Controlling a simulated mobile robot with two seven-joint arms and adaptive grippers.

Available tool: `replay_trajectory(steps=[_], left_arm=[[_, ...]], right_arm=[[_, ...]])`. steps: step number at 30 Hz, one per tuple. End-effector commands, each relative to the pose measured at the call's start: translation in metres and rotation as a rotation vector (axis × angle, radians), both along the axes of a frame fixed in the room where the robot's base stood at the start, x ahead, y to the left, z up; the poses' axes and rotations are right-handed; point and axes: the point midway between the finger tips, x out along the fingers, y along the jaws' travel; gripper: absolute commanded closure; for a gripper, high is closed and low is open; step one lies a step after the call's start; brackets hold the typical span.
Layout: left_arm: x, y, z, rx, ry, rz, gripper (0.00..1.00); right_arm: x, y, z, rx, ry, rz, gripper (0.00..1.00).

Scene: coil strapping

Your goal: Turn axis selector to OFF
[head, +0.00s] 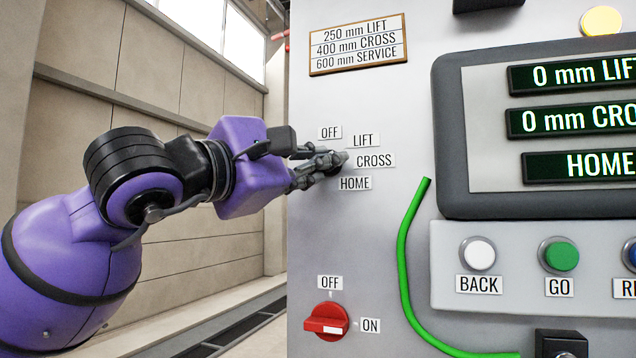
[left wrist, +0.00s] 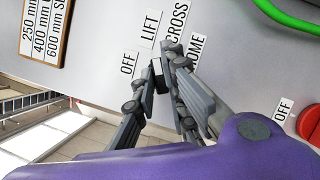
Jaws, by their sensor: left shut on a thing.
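The axis selector (left wrist: 158,73) is a small dark knob on the grey panel, among the labels OFF, LIFT, CROSS and HOME. My left gripper (head: 335,161) comes in from the left and is shut on this knob. In the left wrist view the fingers (left wrist: 160,74) sit on either side of it, near the LIFT and CROSS labels. The fingers cover much of the knob, so I cannot tell which label it points to. The OFF label (head: 330,132) is up and left of the knob in the head view. My right gripper is not in view.
A red OFF/ON switch (head: 326,321) is lower on the panel. A green cable (head: 408,265) runs down to its right. The display (head: 540,130) reads 0 mm LIFT, with HOME below. BACK (head: 478,253) and GO (head: 559,255) buttons are underneath.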

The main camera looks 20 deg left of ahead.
Motion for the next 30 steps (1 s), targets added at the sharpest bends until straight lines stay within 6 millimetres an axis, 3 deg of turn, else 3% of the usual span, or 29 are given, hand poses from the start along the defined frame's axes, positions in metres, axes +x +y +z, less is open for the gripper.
replay_trajectory(steps=[3,30], left_arm=[[0.002,-0.001,-0.006,-0.114,0.006,-0.002,1.00],[0.000,-0.006,-0.007,-0.919,0.031,-0.002,1.00]], right_arm=[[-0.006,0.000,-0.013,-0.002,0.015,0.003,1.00],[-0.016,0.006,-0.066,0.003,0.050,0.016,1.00]])
